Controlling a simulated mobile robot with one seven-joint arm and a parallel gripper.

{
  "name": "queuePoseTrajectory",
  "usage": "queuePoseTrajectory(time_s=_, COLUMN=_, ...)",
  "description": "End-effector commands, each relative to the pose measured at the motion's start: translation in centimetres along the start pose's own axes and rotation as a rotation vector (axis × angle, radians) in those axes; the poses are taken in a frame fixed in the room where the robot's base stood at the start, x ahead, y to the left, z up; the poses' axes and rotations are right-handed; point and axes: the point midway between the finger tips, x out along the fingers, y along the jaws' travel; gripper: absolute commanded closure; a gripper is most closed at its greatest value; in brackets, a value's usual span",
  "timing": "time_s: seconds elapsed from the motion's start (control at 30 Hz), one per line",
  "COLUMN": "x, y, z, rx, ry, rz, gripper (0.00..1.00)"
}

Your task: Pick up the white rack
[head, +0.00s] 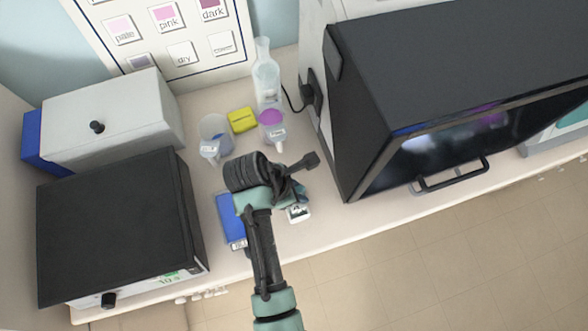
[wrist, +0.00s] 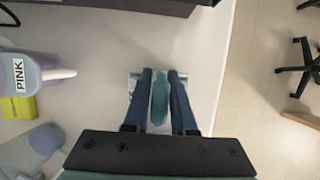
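The white rack (head: 299,214) stands on the bench near its front edge, mostly hidden under my gripper in the head view. In the wrist view only pale corners of the rack (wrist: 133,77) show beyond the fingertips. A teal piece (wrist: 160,98), seemingly the rack's handle, stands between the two dark blue fingers. My gripper (wrist: 160,76) is open, with one finger on each side of this piece and narrow gaps showing. In the head view my gripper (head: 298,197) is low over the rack, partly hidden by my wrist.
A blue box (head: 231,220) lies just left of the rack. Behind are a cup with a purple top (head: 271,124), a clear cup (head: 214,136), a yellow block (head: 242,120) and a glass bottle (head: 266,75). A black oven (head: 350,120) stands close on the right.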

Motion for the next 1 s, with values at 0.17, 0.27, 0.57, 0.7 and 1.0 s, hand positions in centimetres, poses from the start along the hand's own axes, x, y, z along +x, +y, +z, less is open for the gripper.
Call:
queuePoseTrajectory(time_s=0.17, x=-0.03, y=0.0, z=0.0, rx=0.0, ry=0.0, rz=0.0, gripper=1.0)
queuePoseTrajectory(time_s=0.27, x=-0.04, y=0.01, z=0.0, rx=0.0, ry=0.0, rz=0.0, gripper=1.0)
queuePoseTrajectory(time_s=0.57, x=-0.07, y=0.03, z=0.01, rx=0.0, ry=0.0, rz=0.001, gripper=1.0)
queuePoseTrajectory(time_s=0.7, x=-0.08, y=0.04, z=0.02, rx=0.0, ry=0.0, rz=0.001, gripper=1.0)
queuePoseTrajectory(time_s=1.0, x=-0.09, y=0.04, z=0.02, rx=0.0, ry=0.0, rz=0.001, gripper=1.0)
